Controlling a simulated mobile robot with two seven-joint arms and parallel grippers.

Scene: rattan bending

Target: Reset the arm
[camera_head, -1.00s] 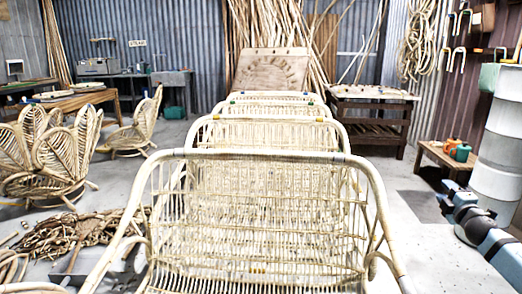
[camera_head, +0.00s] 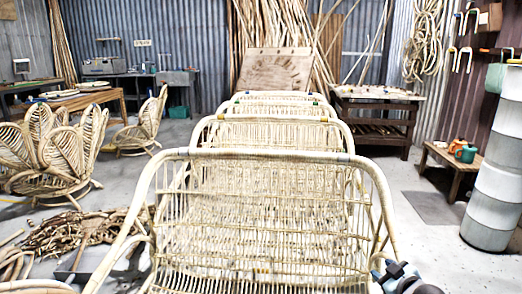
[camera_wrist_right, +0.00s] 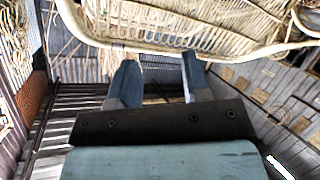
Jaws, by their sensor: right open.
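My right gripper (camera_head: 398,277) shows only in part at the bottom edge of the head view, beside the lower right side of the nearest rattan chair (camera_head: 262,205). In the right wrist view the two blue-grey fingers of this gripper (camera_wrist_right: 160,80) stand well apart with nothing between them. A pale woven rattan frame (camera_wrist_right: 185,30) crosses the top of that view, close to the fingertips. Whether they touch it I cannot tell. My left gripper is not in view.
More rattan chairs (camera_head: 272,118) stand in a row behind the nearest one. Loose rattan sticks (camera_head: 85,232) lie at the left. A low wooden stool (camera_head: 450,165) and a white and grey drum (camera_head: 497,185) stand at the right.

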